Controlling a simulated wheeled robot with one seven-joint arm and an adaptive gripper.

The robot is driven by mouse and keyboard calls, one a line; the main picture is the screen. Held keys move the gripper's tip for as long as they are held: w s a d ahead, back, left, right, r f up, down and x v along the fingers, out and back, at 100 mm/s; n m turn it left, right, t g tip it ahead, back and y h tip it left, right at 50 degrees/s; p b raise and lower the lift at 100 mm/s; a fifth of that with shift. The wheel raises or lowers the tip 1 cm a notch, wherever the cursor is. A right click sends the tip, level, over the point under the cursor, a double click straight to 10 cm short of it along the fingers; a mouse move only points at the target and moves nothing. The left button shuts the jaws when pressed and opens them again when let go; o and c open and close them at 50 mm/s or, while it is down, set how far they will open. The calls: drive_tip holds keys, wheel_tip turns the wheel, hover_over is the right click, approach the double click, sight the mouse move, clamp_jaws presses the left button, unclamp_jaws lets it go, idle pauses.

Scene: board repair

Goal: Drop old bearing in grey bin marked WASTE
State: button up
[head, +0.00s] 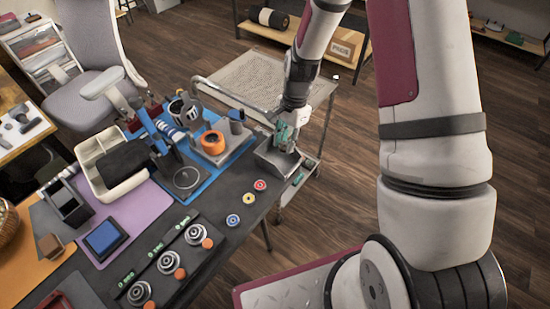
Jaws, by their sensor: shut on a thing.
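My gripper (284,144) is at the far right end of the dark workbench, fingers pointing down, over a small grey metal bin (268,166). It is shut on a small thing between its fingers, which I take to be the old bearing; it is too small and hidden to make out. The fingertips are at about the bin's rim; I cannot tell whether they touch it. No WASTE marking is readable from here.
A blue mat with an orange ring on a fixture (212,142) and a blue press (172,155) stand left of the bin. Several round metal parts (196,234) and small coloured discs (260,185) lie nearer. A wire-mesh cart (250,75) is behind.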

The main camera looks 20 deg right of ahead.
drive_tip(key=o, duration=1.2)
drive_tip(key=shift+w+d+r, duration=0.1)
drive_tip(key=shift+d+r, duration=0.2)
drive_tip(key=shift+r, duration=1.7)
drive_tip(key=shift+w+d+r, duration=0.15)
drive_tip(key=shift+d+r, duration=0.1)
drive_tip(key=shift+r, duration=1.7)
drive_tip(key=shift+w+d+r, duration=0.1)
drive_tip(key=shift+d+r, duration=0.2)
drive_tip(key=shift+r, duration=1.7)
